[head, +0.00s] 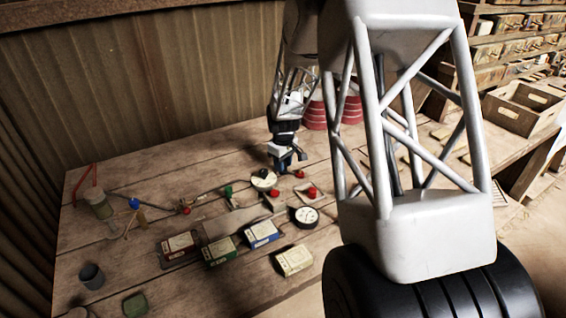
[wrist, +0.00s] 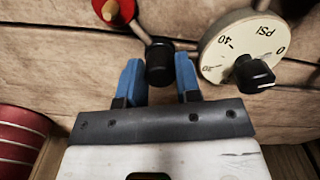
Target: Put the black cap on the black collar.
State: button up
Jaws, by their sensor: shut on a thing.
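My gripper (wrist: 159,78) shows in the wrist view with its two blue fingers on either side of a short black cylinder, which I take to be the black cap (wrist: 160,62). The fingers are shut on it. A grey pipe runs up to the cap's far side in the picture; whether they touch I cannot tell. No separate black collar can be made out; it may be hidden behind the cap. In the head view my gripper (head: 288,160) is low over the table, just beyond the pale round gauge, and the cap cannot be made out there.
The pale gauge (wrist: 228,42) with a black knob (wrist: 254,74) is close on the right. A red cap (wrist: 118,10) is at upper left. A red ribbed container (wrist: 20,145) is at lower left. Several boxes, including a blue one (head: 262,233), lie nearer the table's front.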

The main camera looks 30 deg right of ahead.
jog(key=shift+f, duration=0.1)
jog(key=o, duration=0.6)
jog(key=shift+r, duration=0.2)
jog(key=shift+r, duration=5.35)
